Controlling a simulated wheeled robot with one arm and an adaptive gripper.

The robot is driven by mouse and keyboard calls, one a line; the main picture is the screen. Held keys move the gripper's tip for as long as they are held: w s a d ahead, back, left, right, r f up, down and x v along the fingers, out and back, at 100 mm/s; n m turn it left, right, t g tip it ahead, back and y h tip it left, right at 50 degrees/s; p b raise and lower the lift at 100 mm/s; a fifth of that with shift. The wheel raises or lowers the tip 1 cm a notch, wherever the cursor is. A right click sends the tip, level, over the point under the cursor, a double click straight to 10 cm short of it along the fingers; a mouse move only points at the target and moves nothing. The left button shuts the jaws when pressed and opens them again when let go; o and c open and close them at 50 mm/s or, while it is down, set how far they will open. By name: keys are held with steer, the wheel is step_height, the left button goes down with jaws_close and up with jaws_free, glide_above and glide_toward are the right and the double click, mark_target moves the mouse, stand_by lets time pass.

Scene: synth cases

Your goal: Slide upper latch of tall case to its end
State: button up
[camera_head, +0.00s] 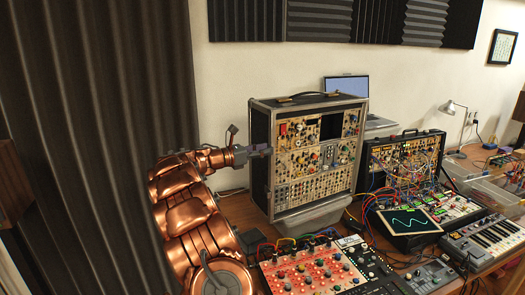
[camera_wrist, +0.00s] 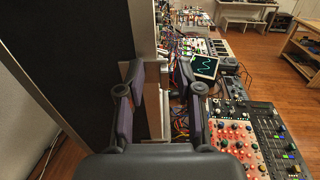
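The tall case (camera_head: 258,165) stands upright at the back of the desk, with a black side, metal edges and a front full of knobs and jacks. In the wrist view its dark side (camera_wrist: 70,60) and pale front edge (camera_wrist: 143,35) fill the left. My gripper (camera_head: 262,150) is at the case's left front edge, at upper-middle height. In the wrist view my gripper (camera_wrist: 160,80) has its two fingers apart, with a pale strip of the case showing between them. Nothing is clearly held, and contact cannot be told. I cannot make out the upper latch in either view.
A smaller open case with patch cables (camera_head: 405,155) stands right of the tall case. A red-panelled mixer (camera_head: 315,270), a waveform screen (camera_head: 408,220) and a keyboard (camera_head: 485,240) crowd the desk in front. A dark curtain (camera_head: 90,90) hangs left of my arm.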

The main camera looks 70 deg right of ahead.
steer(key=v, duration=1.2)
steer(key=shift+a, duration=0.1)
stand_by(0.4)
steer(key=s+a+f+m+t+y, duration=0.3)
steer(key=s+a+f+y, duration=0.1)
steer(key=a, duration=1.5)
steer(key=s+a+f+m+t+y, duration=0.3)
steer(key=s+a+f+y, duration=0.2)
steer(key=a, duration=1.4)
steer(key=s+a+f+m+t+y, duration=0.3)
steer(key=s+a, duration=0.6)
steer(key=a, duration=1)
step_height(320, 180, down, 3)
steer(key=shift+s+a+r+m+t+y, duration=0.15)
steer(key=shift+m+t+y, duration=0.3)
steer(key=shift+y, duration=0.45)
